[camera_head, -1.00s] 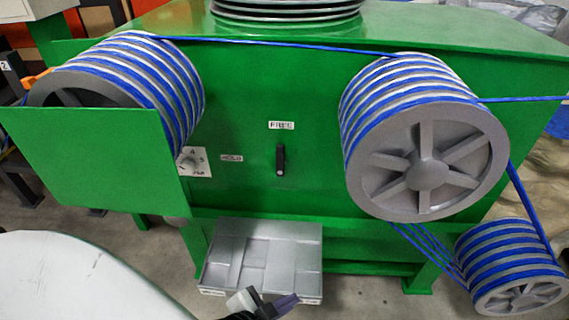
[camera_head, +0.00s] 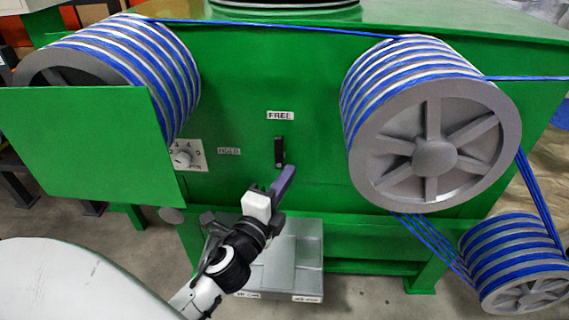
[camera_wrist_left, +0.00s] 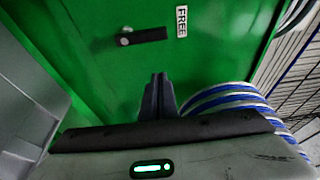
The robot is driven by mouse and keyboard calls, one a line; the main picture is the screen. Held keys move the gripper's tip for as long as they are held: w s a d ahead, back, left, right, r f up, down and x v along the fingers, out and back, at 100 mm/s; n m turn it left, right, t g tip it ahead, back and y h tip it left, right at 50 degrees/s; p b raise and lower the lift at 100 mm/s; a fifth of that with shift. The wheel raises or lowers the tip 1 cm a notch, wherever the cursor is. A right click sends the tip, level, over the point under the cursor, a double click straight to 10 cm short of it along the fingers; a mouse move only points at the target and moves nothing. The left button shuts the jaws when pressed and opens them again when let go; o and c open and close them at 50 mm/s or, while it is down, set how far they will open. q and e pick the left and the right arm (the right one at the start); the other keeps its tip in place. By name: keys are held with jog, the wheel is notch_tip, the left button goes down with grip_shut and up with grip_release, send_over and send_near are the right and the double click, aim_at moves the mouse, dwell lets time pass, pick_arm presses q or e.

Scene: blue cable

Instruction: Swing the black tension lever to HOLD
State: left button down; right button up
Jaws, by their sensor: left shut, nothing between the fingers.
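The black tension lever (camera_head: 279,152) sits on the green machine panel (camera_head: 320,170). It points up, toward the FREE label (camera_head: 280,115). The HOLD label (camera_head: 229,151), blurred, is to the lever's left. My left gripper (camera_head: 284,181) is just below the lever in the head view, shut and empty. In the left wrist view the lever (camera_wrist_left: 145,36) lies beyond the shut fingertips (camera_wrist_left: 158,80), with a visible gap, and the FREE label (camera_wrist_left: 181,21) is beside its end. My right gripper is not in view.
A ribbed drum with blue cable (camera_head: 435,130) stands right of the lever, and another drum (camera_head: 120,65) stands left. A numbered dial (camera_head: 184,158) is left of the HOLD label. The panel around the lever is clear.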

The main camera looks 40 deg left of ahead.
aim_at(280, 150)
pick_arm(q)
jog(key=x, duration=1)
jog(key=s+a+p, duration=0.1)
jog(key=s+a, duration=0.2)
jog(key=shift+a, duration=0.15)
jog(key=shift+w, duration=0.1)
